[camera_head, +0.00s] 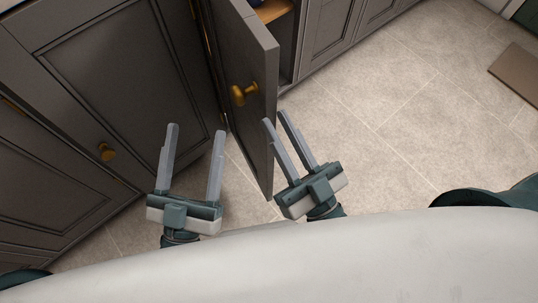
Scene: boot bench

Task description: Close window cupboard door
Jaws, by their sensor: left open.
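The grey cupboard door (252,60) stands swung open at the upper middle, its free edge toward me. Its brass knob (243,94) is on the face turned to the left. My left gripper (196,130) is open and empty to the left of the door, below the knob. My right gripper (275,117) has its fingers apart with nothing between them. It is at the door's lower right side, and one fingertip overlaps the door edge in the picture. I cannot tell whether it touches the door.
A shut grey cupboard door (135,75) with a brass knob (107,152) is at the left. The open cupboard shows a wooden shelf (274,10) with a partly hidden purple thing. The tiled floor (400,120) is clear at the right, up to a brown mat (518,75).

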